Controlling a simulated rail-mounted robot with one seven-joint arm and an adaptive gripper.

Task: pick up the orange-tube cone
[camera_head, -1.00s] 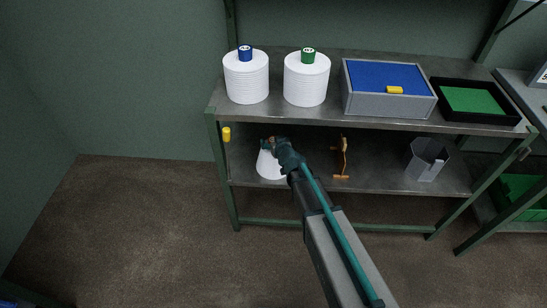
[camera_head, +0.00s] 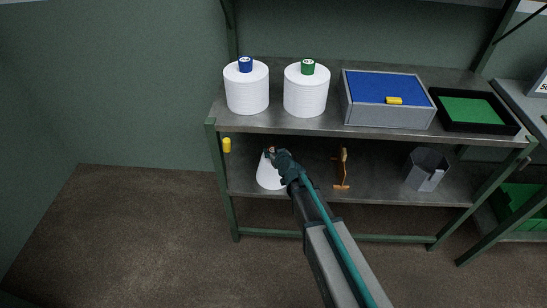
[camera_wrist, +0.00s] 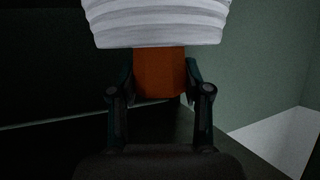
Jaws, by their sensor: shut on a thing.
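The orange-tube cone (camera_head: 268,175), a white yarn cone, is at the left of the lower shelf in the head view. In the wrist view its white winding (camera_wrist: 158,22) fills the top, with the orange tube (camera_wrist: 159,75) below it. My gripper (camera_wrist: 159,90) is shut on the orange tube, one finger on each side. In the head view my gripper (camera_head: 274,154) is at the cone's top and hides part of it. I cannot tell whether the cone's base touches the shelf.
The upper shelf (camera_head: 330,122) above my gripper holds a blue-tube cone (camera_head: 246,90), a green-tube cone (camera_head: 306,92), a blue-topped grey box (camera_head: 385,108) and a black tray (camera_head: 455,125). An orange-brown tool (camera_head: 343,168) and a grey holder (camera_head: 427,170) are right on the lower shelf (camera_head: 380,190).

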